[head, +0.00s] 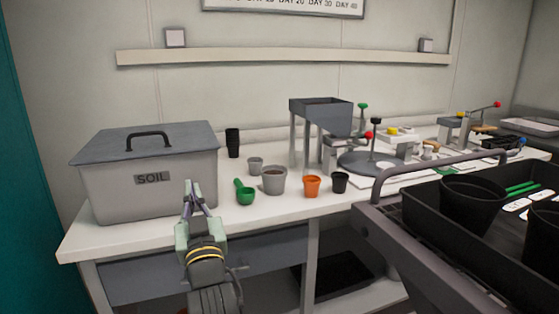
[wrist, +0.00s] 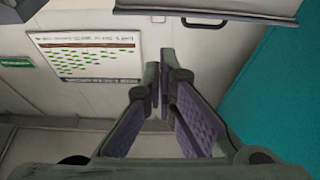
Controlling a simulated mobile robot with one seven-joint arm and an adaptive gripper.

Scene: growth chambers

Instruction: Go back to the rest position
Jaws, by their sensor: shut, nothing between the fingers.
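My gripper (head: 190,190) points upward in the head view, in front of the grey soil bin (head: 110,185) at the bench's left end. Its fingers are together with nothing between them. In the wrist view the gripper (wrist: 160,75) also shows closed and empty, with the wall and a chart (wrist: 88,57) beyond it. My gripper is apart from the pots on the bench, and part of the bin's front is hidden behind it.
The white bench (head: 130,237) carries a green scoop (head: 244,192), a grey pot (head: 273,182), an orange pot (head: 312,186), a black pot (head: 340,182) and a hopper (head: 318,112). A black tray (head: 420,228) with dark pots stands at the right front. A teal panel (head: 25,170) is at the left.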

